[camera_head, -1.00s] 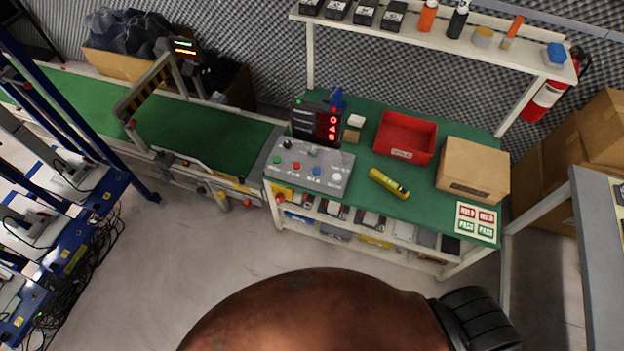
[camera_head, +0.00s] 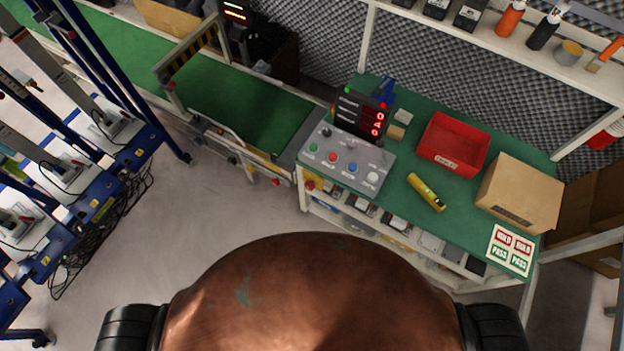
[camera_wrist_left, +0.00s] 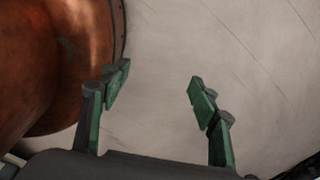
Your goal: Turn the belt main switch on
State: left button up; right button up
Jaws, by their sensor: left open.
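A grey control panel (camera_head: 340,166) with several coloured buttons and knobs sits on the left end of the green workbench (camera_head: 455,205), by the end of the belt. A black rotary knob (camera_head: 326,132) is near its back left corner. I cannot tell from the picture which control is the belt main switch. The green belt (camera_head: 235,100) runs off to the left of the panel. My left gripper (camera_wrist_left: 158,82) shows in the left wrist view, with its two green-padded fingers apart and nothing between them, over bare floor. Neither gripper shows in the head view.
A display with red digits (camera_head: 363,113) stands behind the panel. A red bin (camera_head: 453,145), a yellow cylinder (camera_head: 426,192) and a cardboard box (camera_head: 519,194) are on the bench. Blue-framed racks (camera_head: 95,130) with cables stand at left. Floor (camera_head: 200,215) before the bench is clear.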

aim_at(309, 185)
jog(key=z, duration=3.75)
jog(key=k, duration=2.45)
jog(key=u, duration=1.55)
